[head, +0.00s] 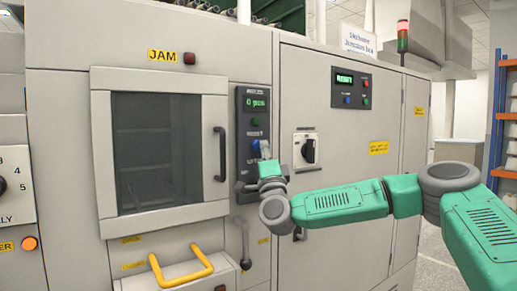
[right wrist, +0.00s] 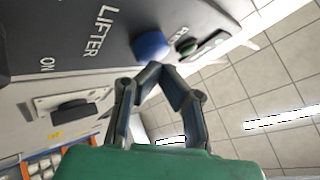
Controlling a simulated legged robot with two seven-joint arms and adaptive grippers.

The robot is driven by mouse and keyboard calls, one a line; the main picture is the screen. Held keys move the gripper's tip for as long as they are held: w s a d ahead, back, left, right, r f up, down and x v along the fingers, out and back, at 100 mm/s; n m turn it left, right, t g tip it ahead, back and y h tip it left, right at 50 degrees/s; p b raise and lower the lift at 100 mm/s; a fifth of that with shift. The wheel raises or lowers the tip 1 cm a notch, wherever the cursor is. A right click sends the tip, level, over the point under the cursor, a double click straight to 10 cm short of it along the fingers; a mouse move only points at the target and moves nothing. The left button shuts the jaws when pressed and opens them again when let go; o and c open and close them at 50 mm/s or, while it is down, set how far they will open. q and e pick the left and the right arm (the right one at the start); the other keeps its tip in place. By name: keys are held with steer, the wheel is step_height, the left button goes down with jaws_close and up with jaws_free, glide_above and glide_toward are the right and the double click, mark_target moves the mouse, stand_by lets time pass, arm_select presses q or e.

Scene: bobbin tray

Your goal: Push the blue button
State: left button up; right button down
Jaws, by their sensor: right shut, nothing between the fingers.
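The blue button (head: 255,145) is on the dark vertical control panel right of the glazed door, below a green button, and is partly covered by my gripper in the head view. In the right wrist view the blue button (right wrist: 150,45) is a round knob beside the word LIFTER. My right gripper (head: 265,150) is shut and empty, its fingertips in front of the panel close to the button. In the right wrist view the fingertips (right wrist: 155,72) are just below the button; I cannot tell whether they touch it. My left gripper is not in view.
A green button (right wrist: 187,46) sits near the blue one. A black door handle (head: 220,154) is left of the panel, and a black lever (head: 243,240) is below. A rotary switch (head: 308,151) and a second panel (head: 352,90) with small buttons are to the right.

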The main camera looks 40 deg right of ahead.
steer(key=shift+s+a, duration=0.25)
steer(key=shift+s, duration=0.3)
steer(key=shift+s+a, duration=0.15)
steer(key=shift+s, duration=1.1)
steer(key=shift+s+a, duration=0.1)
steer(key=shift+s, duration=1.15)
